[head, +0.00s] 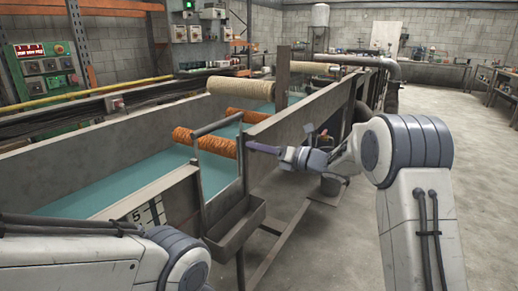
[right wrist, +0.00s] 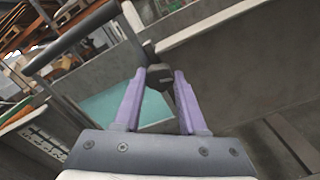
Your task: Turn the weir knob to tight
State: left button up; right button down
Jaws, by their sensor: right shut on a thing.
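The weir knob (right wrist: 158,78) is a small dark block between the purple fingertips of my right gripper (right wrist: 160,73) in the right wrist view. My right gripper (head: 252,147) is shut on it at the grey upright frame of the weir (head: 240,172) in the head view. The fingers largely hide the knob in the head view, and its turn angle cannot be told. A plate with dark marks and a 5 (head: 145,214) sits left of the frame. My left arm is at the lower left; its gripper is out of view.
A long grey trough (head: 300,125) holds teal water (head: 110,187). Orange rollers (head: 205,142) and a tan roller (head: 240,87) lie across it. A small grey tray (head: 235,230) hangs at the near end. Open floor lies to the right.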

jog(key=shift+d, duration=0.1)
jog(key=shift+c, duration=2.3)
grip_release()
jog(key=v, duration=1)
jog(key=shift+s+d, duration=0.15)
jog(key=shift+d, duration=0.05)
